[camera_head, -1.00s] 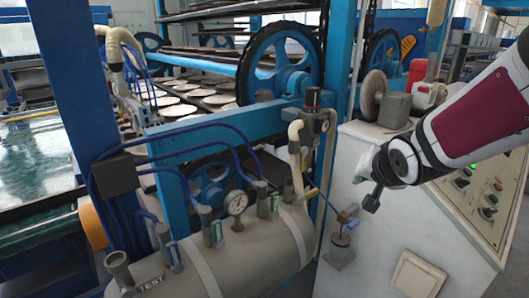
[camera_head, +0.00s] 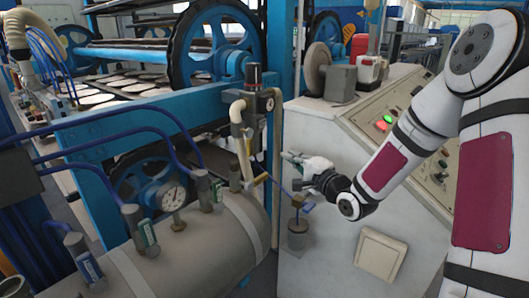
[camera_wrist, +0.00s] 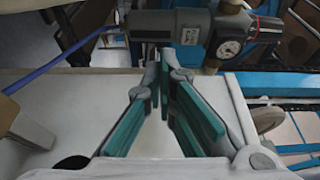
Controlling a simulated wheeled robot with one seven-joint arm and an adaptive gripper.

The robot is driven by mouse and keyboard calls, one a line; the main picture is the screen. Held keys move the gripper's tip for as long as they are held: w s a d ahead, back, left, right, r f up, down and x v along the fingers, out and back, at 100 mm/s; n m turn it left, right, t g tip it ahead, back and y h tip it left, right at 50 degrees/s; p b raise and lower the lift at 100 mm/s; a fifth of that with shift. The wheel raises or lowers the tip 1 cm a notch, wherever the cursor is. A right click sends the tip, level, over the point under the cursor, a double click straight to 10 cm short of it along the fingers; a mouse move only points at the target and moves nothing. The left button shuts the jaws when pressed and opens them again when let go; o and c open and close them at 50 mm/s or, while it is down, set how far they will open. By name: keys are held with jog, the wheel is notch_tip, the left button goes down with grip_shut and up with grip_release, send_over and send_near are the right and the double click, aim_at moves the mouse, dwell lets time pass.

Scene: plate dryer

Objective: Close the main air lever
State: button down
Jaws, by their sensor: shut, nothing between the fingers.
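A small yellow lever (camera_head: 258,180) sits on the pale pipe below the air regulator (camera_head: 254,105), above the right end of the grey tank (camera_head: 225,230). I cannot tell for sure that it is the main air lever. My gripper (camera_head: 292,170) is just right of it, in front of the white cabinet, pointing left; no contact shows. In the wrist view the fingers (camera_wrist: 165,62) come together at the tips, shut and empty. Beyond them is a dark regulator body with a round gauge (camera_wrist: 229,48). I cannot make out the lever in the wrist view.
Blue hoses (camera_head: 110,120) run over the tank. A pressure gauge (camera_head: 173,197) stands on the tank.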

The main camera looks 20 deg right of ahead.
aim_at(250, 142)
jog(key=shift+w, duration=0.15)
jog(key=w+a+b, duration=0.1)
jog(key=w+a, duration=0.5)
jog(key=w, duration=0.1)
jog(key=shift+b, duration=0.4)
dwell(0.3)
